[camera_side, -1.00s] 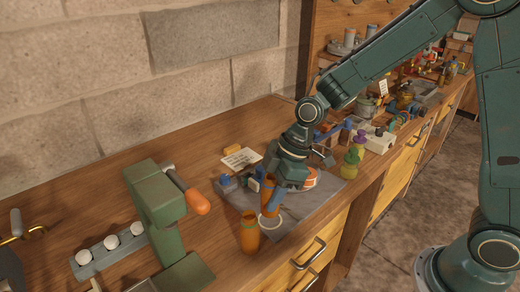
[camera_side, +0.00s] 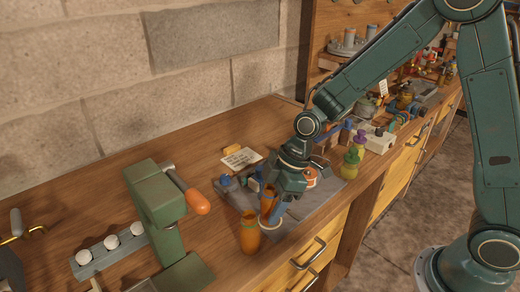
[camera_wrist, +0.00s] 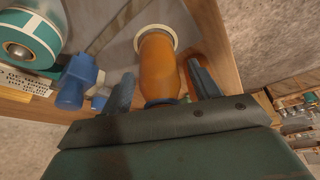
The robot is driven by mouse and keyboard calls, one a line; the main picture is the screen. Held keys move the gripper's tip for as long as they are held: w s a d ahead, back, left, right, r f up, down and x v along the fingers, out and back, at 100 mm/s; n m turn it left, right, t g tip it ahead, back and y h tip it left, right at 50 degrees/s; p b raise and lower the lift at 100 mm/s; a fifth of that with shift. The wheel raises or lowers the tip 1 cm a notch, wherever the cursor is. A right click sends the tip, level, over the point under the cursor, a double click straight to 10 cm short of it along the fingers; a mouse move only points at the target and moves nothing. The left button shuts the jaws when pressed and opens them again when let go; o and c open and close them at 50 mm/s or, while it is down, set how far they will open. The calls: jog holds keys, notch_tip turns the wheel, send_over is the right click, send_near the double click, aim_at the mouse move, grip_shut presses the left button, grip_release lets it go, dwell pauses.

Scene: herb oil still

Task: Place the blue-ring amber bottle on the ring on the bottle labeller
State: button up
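The blue-ring amber bottle (camera_side: 268,198) stands upright on the labeller's grey base (camera_side: 318,203), between the fingers of my gripper (camera_side: 273,208). In the wrist view the bottle (camera_wrist: 160,65) has its foot inside the pale ring (camera_wrist: 172,31), and a blue band shows at its near end (camera_wrist: 160,103). The fingers (camera_wrist: 162,88) stand apart on either side, with gaps showing between them and the glass.
A green press (camera_side: 157,210) with an orange handle is farther left. Blue knobs (camera_wrist: 78,80) and a label roll (camera_wrist: 25,45) sit beside my gripper. Green and yellow bottles (camera_side: 351,163) stand right.

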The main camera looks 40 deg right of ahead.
jog(key=shift+r, duration=0.1)
jog(key=v, duration=1.2)
dwell(0.4)
jog(key=s+d+r+m+t+h, duration=0.1)
jog(key=s+d+r+m, duration=0.3)
jog(key=s, duration=0.5)
jog(key=s+d+r+m+t+h, duration=0.2)
jog(key=s+d+m, duration=0.3)
jog(key=s+m, duration=0.3)
jog(key=shift+s+d+r+m+t+h, duration=0.25)
jog(key=shift+s+r+m+h, duration=0.2)
jog(key=shift+s+r, duration=0.45)
